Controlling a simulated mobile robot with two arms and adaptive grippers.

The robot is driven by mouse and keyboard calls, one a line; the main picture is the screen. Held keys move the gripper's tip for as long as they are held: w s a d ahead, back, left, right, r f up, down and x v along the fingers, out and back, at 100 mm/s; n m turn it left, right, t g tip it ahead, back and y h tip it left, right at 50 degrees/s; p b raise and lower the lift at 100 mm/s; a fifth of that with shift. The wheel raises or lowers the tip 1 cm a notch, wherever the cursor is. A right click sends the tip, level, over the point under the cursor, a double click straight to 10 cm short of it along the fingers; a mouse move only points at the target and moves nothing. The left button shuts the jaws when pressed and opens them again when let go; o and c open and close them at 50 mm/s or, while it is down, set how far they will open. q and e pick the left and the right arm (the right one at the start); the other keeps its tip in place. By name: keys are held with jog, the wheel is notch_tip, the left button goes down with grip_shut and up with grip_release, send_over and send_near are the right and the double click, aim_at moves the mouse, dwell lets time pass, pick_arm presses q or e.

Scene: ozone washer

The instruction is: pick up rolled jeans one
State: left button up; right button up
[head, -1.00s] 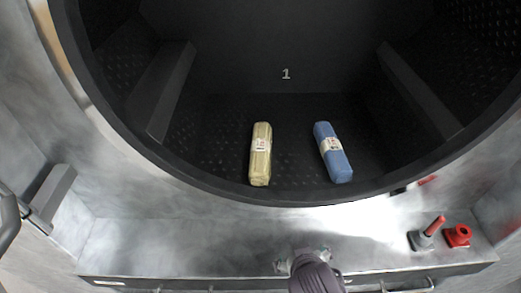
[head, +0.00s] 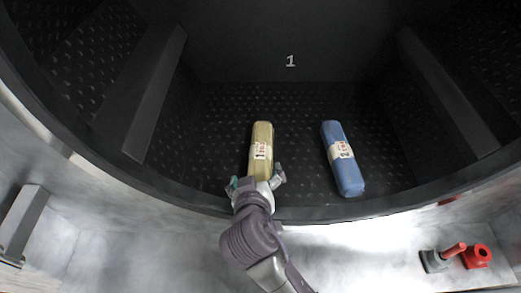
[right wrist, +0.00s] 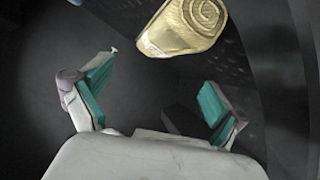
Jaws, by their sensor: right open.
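Two rolled jeans lie on the drum floor: a tan roll (head: 262,141) left of centre and a blue roll (head: 343,160) to its right, each with a paper label. Neither is named "one" on anything I can read; a "1" shows on the drum's back wall. My right gripper (head: 257,184) is open at the near end of the tan roll. In the right wrist view, the spiral end of the tan roll (right wrist: 187,25) is ahead of the spread fingers of the gripper (right wrist: 152,95), with nothing between them. My left gripper is not in view.
The washer drum's curved rim (head: 310,215) runs under my right arm. Sloped dark paddles stand at left (head: 158,90) and right (head: 450,95) inside. A red knob (head: 477,256) and a red-handled lever (head: 447,255) sit outside, lower right.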

aim_at(259, 155)
jog(key=p+x, duration=0.1)
jog(key=x, duration=0.4)
jog(key=shift+w+d+f, duration=0.1)
jog(key=shift+w+f, duration=0.05)
jog(key=shift+w, duration=0.05)
jog(key=shift+w+f, duration=0.1)
jog(key=shift+w, duration=0.15)
jog(key=shift+w+f+p, duration=0.1)
jog(key=shift+w+p, duration=0.45)
jog(key=shift+w, duration=0.2)
jog(key=p+x, duration=0.1)
jog(key=x, duration=0.2)
jog(key=shift+f, duration=0.2)
jog(key=shift+w+f, duration=0.15)
jog(key=shift+w, duration=0.05)
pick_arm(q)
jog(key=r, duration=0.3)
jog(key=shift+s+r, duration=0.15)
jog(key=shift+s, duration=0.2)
pick_arm(e)
jog(key=c, duration=1.4)
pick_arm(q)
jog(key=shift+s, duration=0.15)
pick_arm(e)
jog(key=shift+c, duration=1)
